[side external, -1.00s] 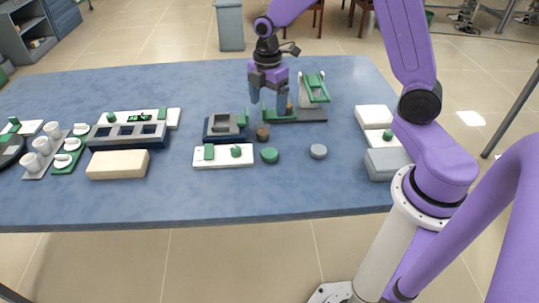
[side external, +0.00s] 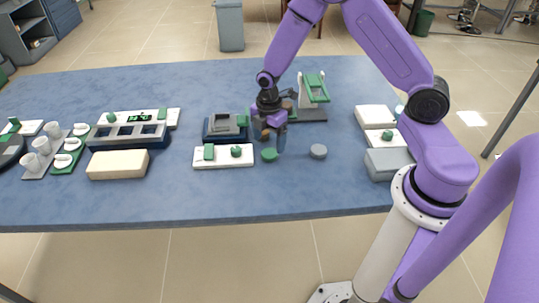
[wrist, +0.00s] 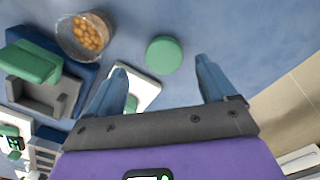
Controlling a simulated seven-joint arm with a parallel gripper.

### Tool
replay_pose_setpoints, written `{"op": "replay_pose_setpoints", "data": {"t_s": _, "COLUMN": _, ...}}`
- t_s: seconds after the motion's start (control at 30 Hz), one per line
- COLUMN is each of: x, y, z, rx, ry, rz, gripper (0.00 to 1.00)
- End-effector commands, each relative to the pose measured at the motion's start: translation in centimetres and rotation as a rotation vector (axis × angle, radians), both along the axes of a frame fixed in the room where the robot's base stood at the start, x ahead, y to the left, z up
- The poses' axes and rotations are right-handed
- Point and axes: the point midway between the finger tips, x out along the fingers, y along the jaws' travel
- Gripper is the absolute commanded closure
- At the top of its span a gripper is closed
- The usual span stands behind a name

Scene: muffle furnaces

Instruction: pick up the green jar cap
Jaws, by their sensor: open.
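The green jar cap (side external: 269,155) is a small round disc lying flat on the blue table. In the wrist view the green jar cap (wrist: 164,55) lies ahead of my gripper, roughly between the lines of the two fingers and apart from both. My gripper (side external: 275,146) is low over the table at the cap, pointing down; in the side view its fingers overlap the space just behind and beside the cap. In the wrist view my gripper (wrist: 163,82) has its blue fingers spread wide with nothing between them.
A grey disc (side external: 318,151) lies right of the cap. A white board with green parts (side external: 222,162) is close on the left. A clear cup of brown pieces (wrist: 86,36) stands near a grey-and-blue device (wrist: 40,80). The table front is clear.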

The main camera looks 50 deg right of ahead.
Motion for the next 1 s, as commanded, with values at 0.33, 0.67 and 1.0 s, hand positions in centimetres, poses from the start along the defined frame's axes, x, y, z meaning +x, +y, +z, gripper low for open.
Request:
{"op": "replay_pose_setpoints", "data": {"t_s": 0.33, "x": -0.5, "y": 0.2, "z": -3.9, "rx": -0.002, "ry": 0.000, "rz": -0.001, "gripper": 0.16}}
{"op": "replay_pose_setpoints", "data": {"t_s": 0.67, "x": -0.5, "y": 0.2, "z": -4.0, "rx": -0.002, "ry": -0.002, "rz": -0.001, "gripper": 0.32}}
{"op": "replay_pose_setpoints", "data": {"t_s": 1.0, "x": -0.5, "y": 0.2, "z": -4.0, "rx": -0.002, "ry": -0.001, "rz": -0.001, "gripper": 0.75}}
